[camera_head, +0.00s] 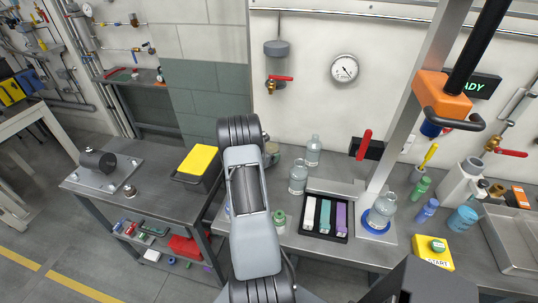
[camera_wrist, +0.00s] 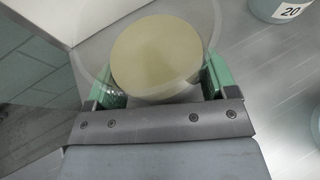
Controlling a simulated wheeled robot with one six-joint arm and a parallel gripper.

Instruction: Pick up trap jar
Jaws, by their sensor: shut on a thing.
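The trap jar, a clear round vessel with a beige disc (camera_wrist: 156,55), fills the upper middle of the wrist view. My gripper (camera_wrist: 160,82) has a green finger on each side of the jar and is shut on it. In the head view, a small jar (camera_head: 271,154) shows partly behind my arm at the back of the bench and looks like the same jar. My gripper's fingers are hidden behind the arm there. I cannot tell whether the jar touches the bench.
Clear bottles (camera_head: 298,178) (camera_head: 313,151) stand right of my arm. A black tray (camera_head: 341,236) holds white, teal and purple blocks. Another bottle (camera_head: 382,211) stands on a blue ring by a metal post. A yellow-topped bin (camera_head: 199,161) and a dark pump (camera_head: 98,161) sit on the left table.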

